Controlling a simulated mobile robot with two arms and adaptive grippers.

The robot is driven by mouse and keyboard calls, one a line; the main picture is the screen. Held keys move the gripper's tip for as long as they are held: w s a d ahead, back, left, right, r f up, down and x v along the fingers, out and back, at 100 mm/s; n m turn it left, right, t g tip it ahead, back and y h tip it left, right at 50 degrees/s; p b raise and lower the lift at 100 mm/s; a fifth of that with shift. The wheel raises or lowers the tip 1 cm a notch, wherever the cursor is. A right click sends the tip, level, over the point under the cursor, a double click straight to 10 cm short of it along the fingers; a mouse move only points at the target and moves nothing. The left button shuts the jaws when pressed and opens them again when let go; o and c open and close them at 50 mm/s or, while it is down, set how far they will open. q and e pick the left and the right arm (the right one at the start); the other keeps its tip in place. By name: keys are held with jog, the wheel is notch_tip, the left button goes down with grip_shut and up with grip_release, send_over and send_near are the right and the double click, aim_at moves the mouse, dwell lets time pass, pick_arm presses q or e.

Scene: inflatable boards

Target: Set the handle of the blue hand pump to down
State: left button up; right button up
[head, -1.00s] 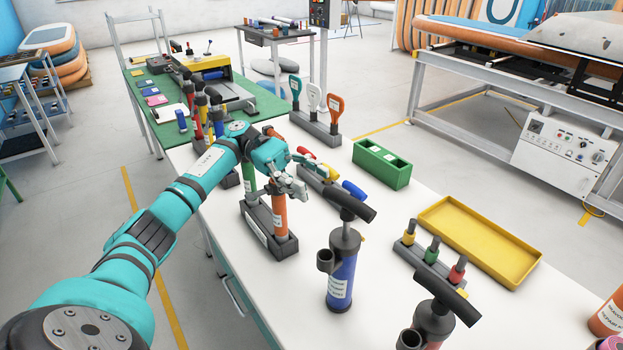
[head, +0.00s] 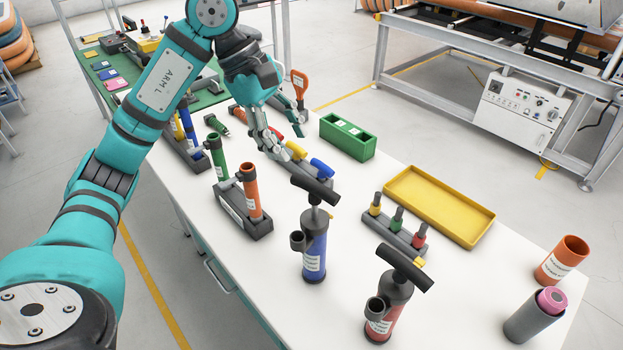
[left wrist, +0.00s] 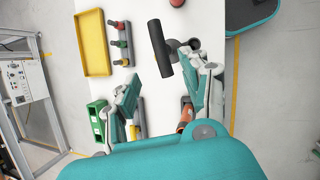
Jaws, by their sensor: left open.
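The blue hand pump (head: 314,258) stands upright on the white table in the head view. Its black T-shaped handle (head: 316,190) sits above the body, with a short length of grey rod showing between them. The handle (left wrist: 159,48) also shows from above in the left wrist view, covering part of the pump. My left gripper (head: 284,132) is open and empty, above the table and behind the pump in the head view, apart from the handle. In the left wrist view its fingers (left wrist: 164,95) are spread below the handle. My right gripper is not in view.
A red hand pump (head: 388,308) stands to the right of the blue one. A holder with green and orange tubes (head: 232,205) is at left. A yellow tray (head: 440,205), a green block (head: 347,138) and an orange cup (head: 561,260) are on the table.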

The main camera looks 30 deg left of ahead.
aim_at(312, 184)
pick_arm(q)
jog(key=p+x, duration=0.2)
jog(key=x, duration=0.8)
jog(key=shift+f, duration=0.25)
jog(key=c, duration=0.9)
grip_shut()
